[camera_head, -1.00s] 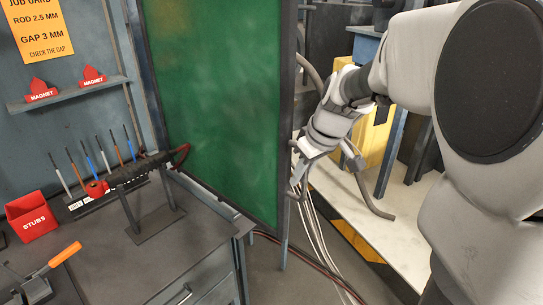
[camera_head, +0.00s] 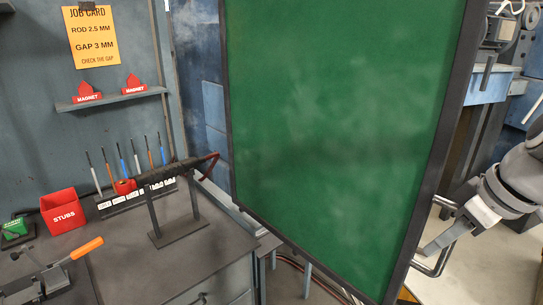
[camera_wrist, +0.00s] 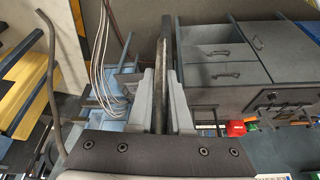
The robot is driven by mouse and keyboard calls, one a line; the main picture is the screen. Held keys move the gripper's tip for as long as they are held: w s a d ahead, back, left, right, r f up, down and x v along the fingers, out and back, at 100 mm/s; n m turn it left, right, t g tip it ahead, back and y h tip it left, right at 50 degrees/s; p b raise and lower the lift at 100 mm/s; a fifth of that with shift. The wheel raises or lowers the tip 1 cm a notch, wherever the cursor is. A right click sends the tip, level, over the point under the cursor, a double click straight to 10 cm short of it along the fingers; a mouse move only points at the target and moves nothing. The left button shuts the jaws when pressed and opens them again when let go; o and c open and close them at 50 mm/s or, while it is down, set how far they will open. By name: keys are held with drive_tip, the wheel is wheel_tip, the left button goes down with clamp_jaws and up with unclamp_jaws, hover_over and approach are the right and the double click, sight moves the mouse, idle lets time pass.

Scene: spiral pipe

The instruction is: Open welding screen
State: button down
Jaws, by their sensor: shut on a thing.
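The welding screen (camera_head: 335,130) is a green panel in a dark frame, filling the middle of the head view. Its right edge leans toward the lower middle. A pale metal handle (camera_head: 444,264) sits on that right edge. My gripper (camera_head: 428,250) is at the handle, coming from the right. In the wrist view my gripper (camera_wrist: 165,100) has its two grey fingers close together around a narrow bar, which looks like the handle. The screen shows there edge-on as a thin dark upright (camera_wrist: 165,50). The exact finger contact is hidden.
A grey workbench (camera_head: 100,250) stands left of the screen, with a red stubs box (camera_head: 64,212), a rod rack (camera_head: 140,195) and an orange-handled clamp (camera_head: 84,249). Cables (camera_head: 330,290) run on the floor below the screen. Blue-grey shelving (camera_head: 490,88) stands at the right.

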sight(447, 259)
drive_tip(key=shift+s+d, duration=0.9)
drive_tip(key=shift+s, duration=0.3)
drive_tip(key=c, duration=0.8)
unclamp_jaws()
drive_tip(key=shift+c, duration=0.2)
drive_tip(key=shift+r, duration=0.15)
drive_tip(key=p+v, duration=0.2)
drive_tip(key=v, duration=1.5)
drive_tip(key=shift+p, duration=0.35)
